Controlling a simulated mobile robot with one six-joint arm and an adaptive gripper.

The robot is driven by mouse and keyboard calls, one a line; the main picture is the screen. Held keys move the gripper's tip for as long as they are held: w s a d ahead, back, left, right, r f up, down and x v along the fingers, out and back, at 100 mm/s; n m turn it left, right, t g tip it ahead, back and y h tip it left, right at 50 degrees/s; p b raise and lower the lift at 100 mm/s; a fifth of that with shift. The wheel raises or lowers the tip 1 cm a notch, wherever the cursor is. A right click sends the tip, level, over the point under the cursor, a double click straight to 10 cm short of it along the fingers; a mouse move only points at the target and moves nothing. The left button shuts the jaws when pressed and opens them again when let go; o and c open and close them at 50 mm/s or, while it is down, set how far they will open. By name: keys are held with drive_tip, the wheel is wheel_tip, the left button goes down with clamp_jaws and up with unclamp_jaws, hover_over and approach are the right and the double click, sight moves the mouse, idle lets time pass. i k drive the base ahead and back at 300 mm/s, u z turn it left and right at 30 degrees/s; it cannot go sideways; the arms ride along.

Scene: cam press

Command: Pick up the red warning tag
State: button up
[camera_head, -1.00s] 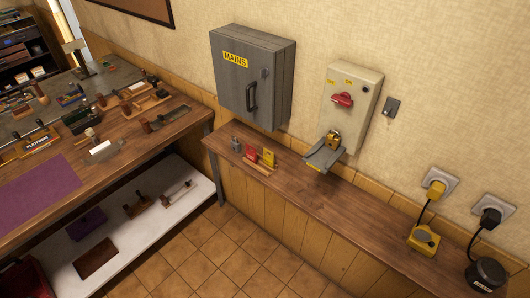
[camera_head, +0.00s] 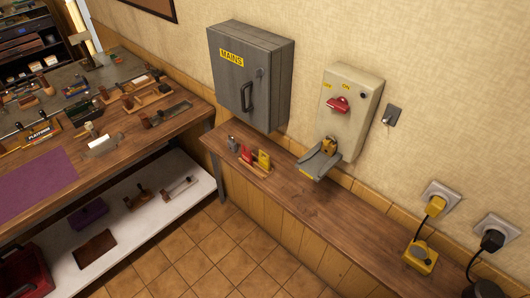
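The red warning tag (camera_head: 247,153) stands upright in a small wooden holder (camera_head: 255,167) on the narrow wooden ledge along the wall. It is small in the picture, and its lower edge seems to sit in the holder. A yellow tag (camera_head: 264,159) stands just right of it in the same holder. A small grey item (camera_head: 233,144), perhaps a padlock, stands to the left of the red tag. My gripper is not in view.
Above the ledge (camera_head: 320,208) hang a grey MAINS cabinet (camera_head: 245,80) and a beige switch box (camera_head: 352,100) with a red handle. A grey tray (camera_head: 312,166) juts out below the box. A cluttered workbench (camera_head: 125,160) stands left. Tiled floor (camera_head: 215,245) lies open between.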

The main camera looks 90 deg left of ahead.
sight(247, 157)
drive_tip(key=z, duration=0.7)
drive_tip(key=k, duration=2.8)
drive_tip(key=u, duration=1)
